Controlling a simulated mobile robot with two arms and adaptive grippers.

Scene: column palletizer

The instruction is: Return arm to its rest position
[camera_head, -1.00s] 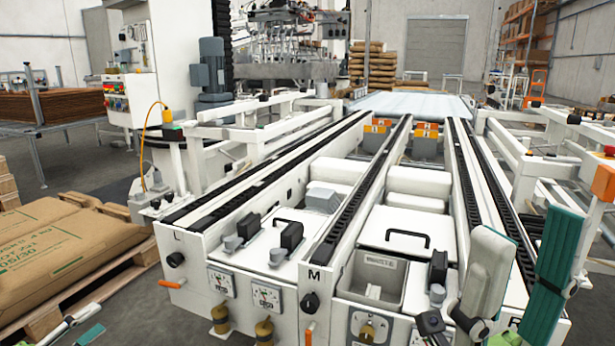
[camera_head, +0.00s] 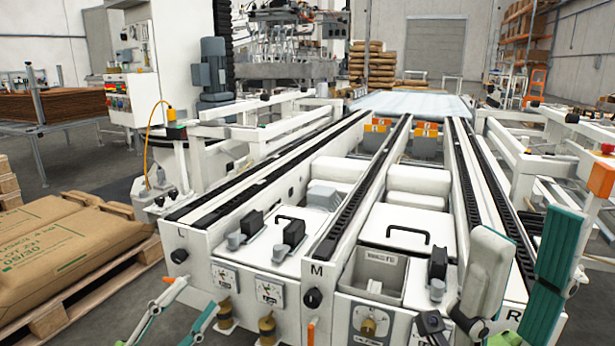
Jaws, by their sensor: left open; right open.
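My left gripper (camera_head: 196,296) shows at the bottom left, in front of the conveyor frame's left front corner. Its two slim white-and-green fingers are spread apart with nothing between them. Its wrist and arm are below the picture's edge. My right gripper (camera_head: 523,232) is at the lower right, in front of the conveyor frame's right front corner. Its broad white-and-green fingers stand upright and apart, with nothing held between them. Its base is partly cut off by the bottom edge.
The white conveyor frame (camera_head: 319,268) with black tracks fills the middle. Brown sacks (camera_head: 75,245) lie on a wooden pallet (camera_head: 92,302) at left. A control cabinet (camera_head: 128,95) stands behind. White guard rails (camera_head: 528,150) run along the right. Grey floor shows at far left.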

